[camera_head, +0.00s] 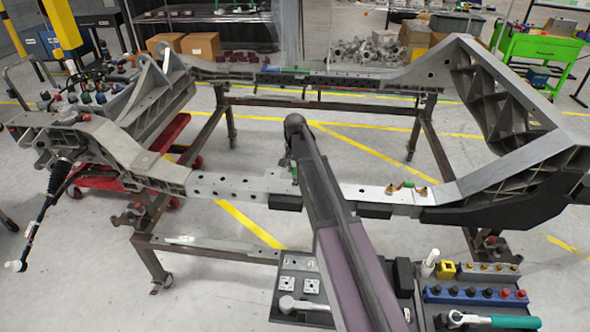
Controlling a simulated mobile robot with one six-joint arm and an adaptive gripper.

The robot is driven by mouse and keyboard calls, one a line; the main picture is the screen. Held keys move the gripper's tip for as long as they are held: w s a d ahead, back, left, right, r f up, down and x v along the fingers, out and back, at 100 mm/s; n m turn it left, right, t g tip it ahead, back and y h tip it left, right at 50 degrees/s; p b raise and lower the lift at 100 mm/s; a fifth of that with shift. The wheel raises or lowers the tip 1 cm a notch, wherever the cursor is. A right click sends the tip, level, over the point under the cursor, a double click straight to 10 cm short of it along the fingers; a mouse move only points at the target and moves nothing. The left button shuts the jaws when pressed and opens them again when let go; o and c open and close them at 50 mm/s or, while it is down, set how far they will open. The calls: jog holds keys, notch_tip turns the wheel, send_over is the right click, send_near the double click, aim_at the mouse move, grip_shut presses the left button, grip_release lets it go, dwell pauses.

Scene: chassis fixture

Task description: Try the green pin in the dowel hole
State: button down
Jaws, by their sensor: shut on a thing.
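My arm reaches from the bottom edge up to the near rail of the chassis frame. My gripper (293,172) is at the arm's far end, small and partly hidden, just above the near rail (250,187). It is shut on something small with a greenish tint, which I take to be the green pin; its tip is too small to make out. Several dark holes show in the rail left of my gripper. I cannot tell which is the dowel hole, or whether the pin is in or above one.
A small green piece (408,184) lies between brass-coloured parts on the rail at right. A grey tool tray (290,264) with sockets and a ratchet stands at the front, partly behind my arm. A green cart (541,47) is at back right. Floor inside the frame is clear.

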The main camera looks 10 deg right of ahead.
jog(key=shift+f+b, duration=0.5)
jog(key=shift+f, duration=0.1)
dwell(0.3)
jog(key=shift+c, duration=1.3)
grip_release()
jog(key=shift+r, duration=0.15)
notch_tip(320, 180, up, 9)
jog(key=p, duration=0.9)
